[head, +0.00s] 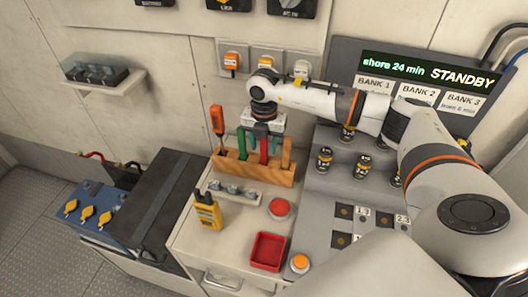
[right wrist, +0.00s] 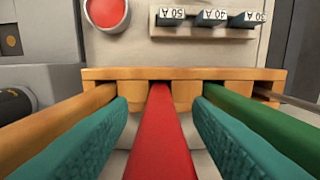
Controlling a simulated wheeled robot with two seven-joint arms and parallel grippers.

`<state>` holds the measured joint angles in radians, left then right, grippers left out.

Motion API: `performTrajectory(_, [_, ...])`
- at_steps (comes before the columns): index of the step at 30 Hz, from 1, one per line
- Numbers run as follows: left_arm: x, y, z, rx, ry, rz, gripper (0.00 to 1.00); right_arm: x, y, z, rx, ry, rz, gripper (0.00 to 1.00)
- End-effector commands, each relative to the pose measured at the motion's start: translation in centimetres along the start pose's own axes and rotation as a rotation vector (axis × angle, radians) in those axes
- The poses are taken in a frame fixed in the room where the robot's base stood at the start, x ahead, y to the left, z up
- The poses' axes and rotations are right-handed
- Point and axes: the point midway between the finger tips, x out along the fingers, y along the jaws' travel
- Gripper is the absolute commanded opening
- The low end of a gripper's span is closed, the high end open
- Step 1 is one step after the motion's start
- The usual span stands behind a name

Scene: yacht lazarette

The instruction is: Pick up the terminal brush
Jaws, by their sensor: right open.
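A wooden tool rack (head: 232,168) holds several upright tools in a row. They include a red handle (head: 263,152), an orange handle (head: 286,152), a green handle (head: 241,141) and an orange-red screwdriver-like handle (head: 217,120). No label shows which is the terminal brush. My right gripper (head: 264,137) is above the rack, pointing down. In the right wrist view, its teal fingers (right wrist: 160,135) are open on either side of the red handle (right wrist: 160,125), with gaps between. The green handle (right wrist: 255,125) and orange handle (right wrist: 55,125) stand outside them. The tools' lower ends are hidden.
Stepped grey panels with black knobs (head: 362,166) stand to the right. The wall with switches (head: 232,62) is close behind.

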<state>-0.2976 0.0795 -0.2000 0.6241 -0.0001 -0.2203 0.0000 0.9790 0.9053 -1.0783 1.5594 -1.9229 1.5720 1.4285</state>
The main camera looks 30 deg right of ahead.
Motion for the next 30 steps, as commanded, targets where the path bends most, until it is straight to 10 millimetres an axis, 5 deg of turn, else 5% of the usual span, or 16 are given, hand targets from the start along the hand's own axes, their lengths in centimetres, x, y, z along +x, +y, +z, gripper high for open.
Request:
performTrajectory(2, [0.0, -0.1, 0.0, -0.001, 0.000, -0.002, 0.36, 0.0, 0.0, 0.0, 0.000, 0.000, 0.000, 0.45])
performTrajectory(11, [0.1, -0.2, -0.2, -0.001, 0.004, -0.002, 0.36, 0.0, 0.0, 0.0, 0.000, 0.000, 0.000, 0.00])
performTrajectory(20, [0.2, -0.2, -0.4, -0.001, 0.006, -0.002, 0.36, -0.4, 0.0, 0.0, 0.000, 0.001, -0.001, 0.00])
performTrajectory(30, [2.2, -0.1, -0.7, 0.000, 0.007, -0.001, 0.36, -6.4, -0.1, -0.1, 0.000, 0.003, -0.004, 0.00])
